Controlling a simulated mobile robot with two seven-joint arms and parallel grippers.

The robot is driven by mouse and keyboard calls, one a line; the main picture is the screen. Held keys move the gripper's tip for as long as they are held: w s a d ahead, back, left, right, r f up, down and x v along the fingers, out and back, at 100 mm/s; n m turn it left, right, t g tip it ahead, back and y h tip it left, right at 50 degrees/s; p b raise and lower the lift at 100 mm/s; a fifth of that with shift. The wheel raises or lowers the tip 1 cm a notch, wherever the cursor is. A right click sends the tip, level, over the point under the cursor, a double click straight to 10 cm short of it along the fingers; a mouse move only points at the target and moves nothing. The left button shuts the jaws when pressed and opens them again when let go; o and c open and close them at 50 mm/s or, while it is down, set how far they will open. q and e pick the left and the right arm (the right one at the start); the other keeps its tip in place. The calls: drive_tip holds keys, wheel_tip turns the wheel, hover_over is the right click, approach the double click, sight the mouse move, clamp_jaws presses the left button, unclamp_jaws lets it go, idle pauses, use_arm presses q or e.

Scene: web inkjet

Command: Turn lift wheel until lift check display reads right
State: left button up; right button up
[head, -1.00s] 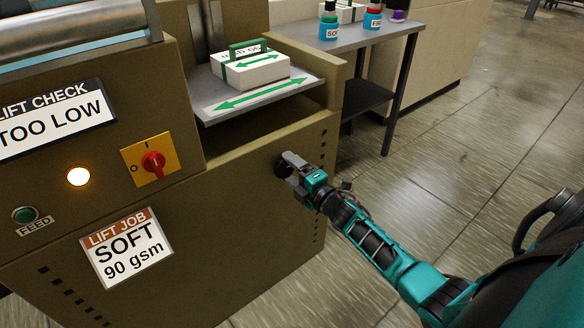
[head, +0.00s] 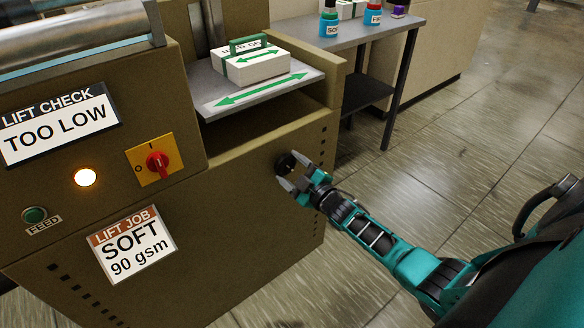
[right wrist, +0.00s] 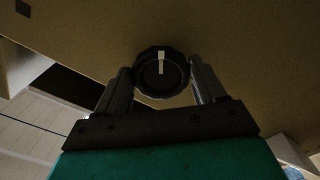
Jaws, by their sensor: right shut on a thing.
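The lift wheel (head: 286,162) is a small black knob on the brown machine's side panel. In the right wrist view the lift wheel (right wrist: 161,72) is round and ridged, with a white mark pointing up. My right gripper (head: 291,172) has one finger on each side of it and is shut on it; in the right wrist view the gripper (right wrist: 162,82) spans the knob. The lift check display (head: 60,124) reads "TOO LOW". The lift job card (head: 132,245) reads "SOFT 90 gsm". My left gripper is not in view.
A paper pack (head: 252,64) with a green handle sits on the lift plate (head: 218,104). The red switch (head: 157,163), lit lamp (head: 85,178) and FEED button (head: 35,214) are on the panel. A side table (head: 350,32) holds bottles. Floor right of the machine is clear.

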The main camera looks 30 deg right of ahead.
drive_tip(key=shift+m, duration=0.4)
drive_tip(key=o, duration=1)
drive_tip(key=shift+o, duration=0.2)
drive_tip(key=shift+s, duration=0.55)
drive_tip(key=s+p, duration=0.3)
drive_tip(key=s, duration=0.9)
drive_tip(key=shift+d, duration=0.45)
drive_tip(key=shift+w, duration=0.1)
